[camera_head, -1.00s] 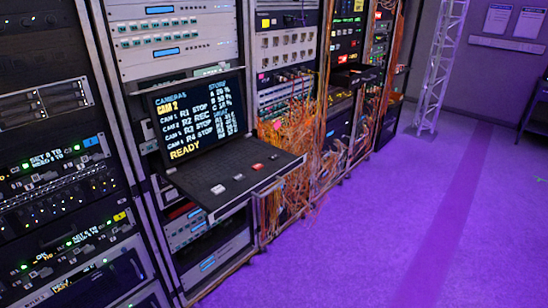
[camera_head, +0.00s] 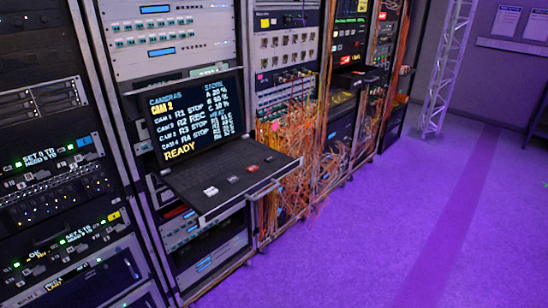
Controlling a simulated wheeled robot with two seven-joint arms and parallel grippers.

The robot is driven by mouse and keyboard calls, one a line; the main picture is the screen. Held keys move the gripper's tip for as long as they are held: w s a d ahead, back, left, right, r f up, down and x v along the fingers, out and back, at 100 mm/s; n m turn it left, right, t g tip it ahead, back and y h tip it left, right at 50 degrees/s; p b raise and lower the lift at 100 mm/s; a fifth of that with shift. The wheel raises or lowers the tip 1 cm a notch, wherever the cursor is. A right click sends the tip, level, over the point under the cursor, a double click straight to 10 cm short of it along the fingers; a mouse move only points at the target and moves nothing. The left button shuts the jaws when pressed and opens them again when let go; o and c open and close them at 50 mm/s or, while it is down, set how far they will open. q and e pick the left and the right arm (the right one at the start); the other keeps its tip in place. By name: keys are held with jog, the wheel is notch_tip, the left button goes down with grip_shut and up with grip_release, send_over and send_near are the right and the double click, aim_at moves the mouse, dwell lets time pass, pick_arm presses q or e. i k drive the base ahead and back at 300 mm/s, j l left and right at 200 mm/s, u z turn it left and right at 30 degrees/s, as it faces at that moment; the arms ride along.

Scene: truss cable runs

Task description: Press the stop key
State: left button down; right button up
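A black pull-out keyboard tray (camera_head: 190,182) sticks out of the middle rack, under a tilted screen (camera_head: 195,118). Along its front part lie small keys: a pale one (camera_head: 211,190) at the left, a small middle one (camera_head: 233,179) and a red one (camera_head: 253,168) at the right. Their labels are too small to read, so I cannot tell which is the stop key. The screen lists cameras, with CAM 2 on top, R2 showing REC, R1, R3 and R4 showing STOP, and READY at the bottom. Neither of my grippers is in view.
Equipment racks (camera_head: 50,190) stand at the left. Orange cables (camera_head: 300,150) hang in a tangle just right of the tray. A white truss (camera_head: 446,65) stands farther back. The purple floor (camera_head: 380,230) in front and to the right is clear.

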aim_at(269, 159)
jog(key=i+l+u, duration=0.15)
jog(key=l, duration=0.55)
jog(key=i+l+u, duration=0.1)
jog(key=i+l, duration=0.15)
jog(key=l, duration=0.5)
jog(key=i+l+u, duration=0.15)
jog(key=l, duration=0.6)
jog(key=i+l+u, duration=0.1)
jog(key=l, duration=0.65)
jog(key=i+l+u, duration=0.15)
jog(key=l, duration=0.6)
jog(key=k, duration=0.05)
